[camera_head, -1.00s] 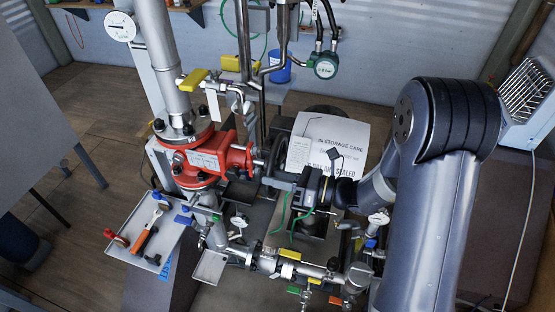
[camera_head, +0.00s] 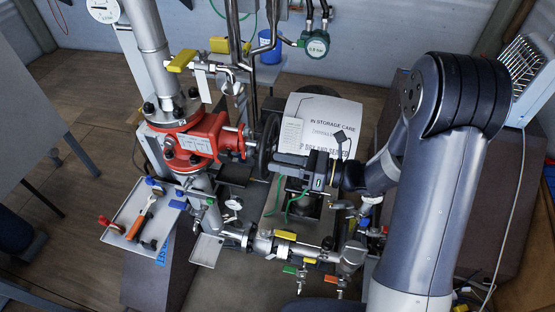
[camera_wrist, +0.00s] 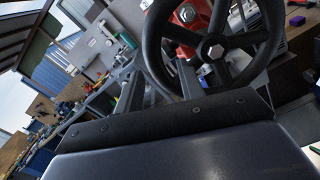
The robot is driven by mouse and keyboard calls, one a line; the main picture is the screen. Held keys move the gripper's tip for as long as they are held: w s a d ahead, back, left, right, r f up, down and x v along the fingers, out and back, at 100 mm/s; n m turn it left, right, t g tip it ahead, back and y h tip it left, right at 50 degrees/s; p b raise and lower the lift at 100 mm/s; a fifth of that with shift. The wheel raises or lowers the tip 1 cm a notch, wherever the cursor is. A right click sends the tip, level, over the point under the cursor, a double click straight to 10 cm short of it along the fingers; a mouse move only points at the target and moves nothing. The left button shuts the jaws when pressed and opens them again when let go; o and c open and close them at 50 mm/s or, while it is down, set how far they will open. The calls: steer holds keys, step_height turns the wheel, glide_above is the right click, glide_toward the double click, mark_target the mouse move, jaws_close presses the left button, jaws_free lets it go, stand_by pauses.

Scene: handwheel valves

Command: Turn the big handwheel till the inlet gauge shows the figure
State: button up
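The black spoked handwheel (camera_head: 268,146) stands nearly edge-on at the right of the red valve body (camera_head: 197,140). The wrist view shows the wheel (camera_wrist: 215,48) large, with its hub and spokes. My gripper (camera_head: 281,160) is just right of the wheel. In the wrist view its two fingers (camera_wrist: 160,78) are apart, and the rim's lower left side shows near their tips. I cannot tell whether they touch the rim. A round white dial gauge (camera_head: 103,10) is cut by the top edge; its reading is too small to tell. A green digital gauge (camera_head: 314,44) shows about 0.0 bar.
A sheet reading "IN STORAGE CARE" (camera_head: 325,122) stands behind my gripper. A yellow-handled lever (camera_head: 182,60) is above the valve. A grey tray (camera_head: 122,215) with tools sits at lower left. Small pipes with coloured tags (camera_head: 285,236) run below.

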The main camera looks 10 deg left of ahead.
steer(key=d, duration=0.4)
steer(key=shift+s, duration=0.15)
stand_by(0.4)
steer(key=d+b, duration=0.1)
steer(key=d, duration=0.9)
steer(key=shift+s+d+b, duration=0.4)
steer(key=w+a+p, duration=0.1)
steer(key=a, duration=1.3)
steer(key=shift+p, duration=0.4)
steer(key=shift+d, duration=0.1)
